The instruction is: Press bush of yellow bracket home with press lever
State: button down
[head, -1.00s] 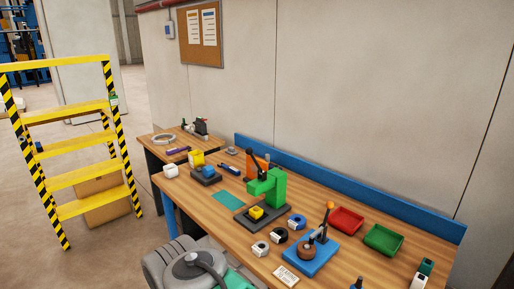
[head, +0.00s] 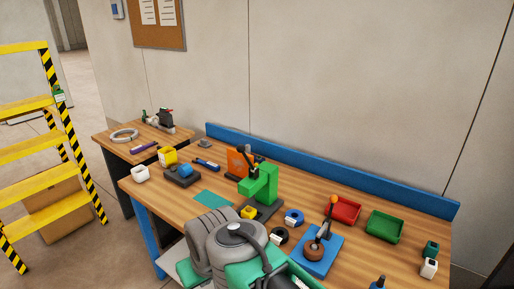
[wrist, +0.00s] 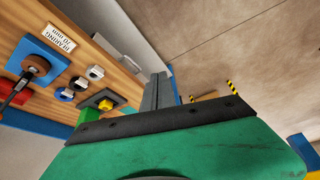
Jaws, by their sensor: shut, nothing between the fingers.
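The green press (head: 262,184) stands on a dark base on the bench, its dark press lever (head: 250,160) leaning up at the upper left. The yellow bracket (head: 248,212) sits on the press base, partly hidden behind my arm; its bush is too small to make out. In the wrist view the yellow bracket (wrist: 105,104) lies on the dark base, with part of the green press (wrist: 88,116) beside it. My gripper (wrist: 158,90) is shut and empty, apart from the press and lever. Its fingertips cannot be picked out in the head view.
A blue fixture (head: 320,262) with a brown roller and an orange-knobbed lever stands right of the press. Red (head: 344,209) and green (head: 384,226) trays lie behind it. An orange block (head: 238,160) stands behind the press.

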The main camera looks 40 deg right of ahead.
jog(key=w+d+r+m+t+y+b, duration=0.1)
jog(key=w+d+r+m+t+b, duration=0.15)
jog(key=w+d, duration=0.55)
jog(key=w+d+r+m+t+y+b, duration=0.1)
jog(key=w+d+m+t+b, duration=0.3)
jog(key=w, duration=0.9)
jog(key=w+d+r+m+t+b, duration=0.1)
jog(key=d+m+t+b, duration=0.15)
jog(key=d, duration=0.55)
jog(key=w+d+r+m+t+b, duration=0.1)
jog(key=d+r+m, duration=0.15)
jog(key=d, duration=0.65)
jog(key=s+d+r+m+t, duration=0.2)
jog(key=s+d, duration=0.3)
jog(key=d, duration=0.4)
jog(key=shift+r+m+t+b, duration=0.4)
jog(key=shift+m+t+b, duration=0.05)
jog(key=shift+m+t, duration=0.45)
